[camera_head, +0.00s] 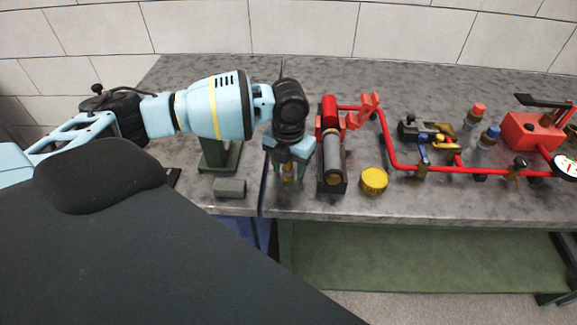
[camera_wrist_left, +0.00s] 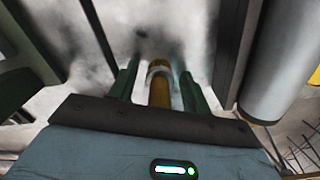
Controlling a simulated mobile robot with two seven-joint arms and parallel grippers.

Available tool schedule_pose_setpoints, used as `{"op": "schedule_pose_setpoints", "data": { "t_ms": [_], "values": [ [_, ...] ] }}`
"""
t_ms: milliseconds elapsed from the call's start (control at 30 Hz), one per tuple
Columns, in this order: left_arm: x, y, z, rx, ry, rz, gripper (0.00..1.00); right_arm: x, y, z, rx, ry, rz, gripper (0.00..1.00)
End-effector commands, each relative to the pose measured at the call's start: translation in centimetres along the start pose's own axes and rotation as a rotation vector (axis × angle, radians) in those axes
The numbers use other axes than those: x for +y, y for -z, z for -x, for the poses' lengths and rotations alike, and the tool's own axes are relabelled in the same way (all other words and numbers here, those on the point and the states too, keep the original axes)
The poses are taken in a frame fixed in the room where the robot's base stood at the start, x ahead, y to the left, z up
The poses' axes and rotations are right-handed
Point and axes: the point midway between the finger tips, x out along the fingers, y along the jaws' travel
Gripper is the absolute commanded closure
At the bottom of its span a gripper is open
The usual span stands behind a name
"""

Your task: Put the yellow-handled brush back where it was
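My left gripper (camera_head: 287,178) points down over the bench, just left of the red pump unit. Its two dark green fingers also show in the left wrist view (camera_wrist_left: 160,85). The yellow-handled brush (camera_wrist_left: 160,93) is between these fingers, with a narrow gap visible on each side of the handle. Its yellow handle shows only as a small patch in the head view (camera_head: 288,172). Its lower end is unclear, and I cannot tell whether it touches the bench. My right gripper is not in view.
The pump unit with a grey cylinder (camera_head: 332,155) stands close right of my left gripper. A yellow cap (camera_head: 374,181), red pipework (camera_head: 390,150) and a red box (camera_head: 528,131) lie further right. A grey block (camera_head: 230,187) and dark green stand (camera_head: 220,155) are left. The bench's front edge is near.

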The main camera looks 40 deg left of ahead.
Motion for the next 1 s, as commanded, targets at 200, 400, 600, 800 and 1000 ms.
{"op": "schedule_pose_setpoints", "data": {
  "t_ms": [200,400,600,800,1000],
  "values": [
    [0.0,-0.1,0.6,-0.002,0.0,0.0,0.52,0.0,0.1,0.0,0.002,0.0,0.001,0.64],
    [0.0,-0.1,3.5,-0.005,0.002,0.0,0.52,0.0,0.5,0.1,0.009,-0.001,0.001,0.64],
    [0.0,-0.1,7.7,-0.005,0.002,0.0,0.52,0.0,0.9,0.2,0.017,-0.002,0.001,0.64],
    [0.0,-0.1,10.8,-0.003,0.001,0.0,0.52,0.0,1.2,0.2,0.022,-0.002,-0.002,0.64],
    [0.0,0.0,12.2,0.0,0.001,0.0,0.52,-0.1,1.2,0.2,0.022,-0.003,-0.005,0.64]
  ]
}}
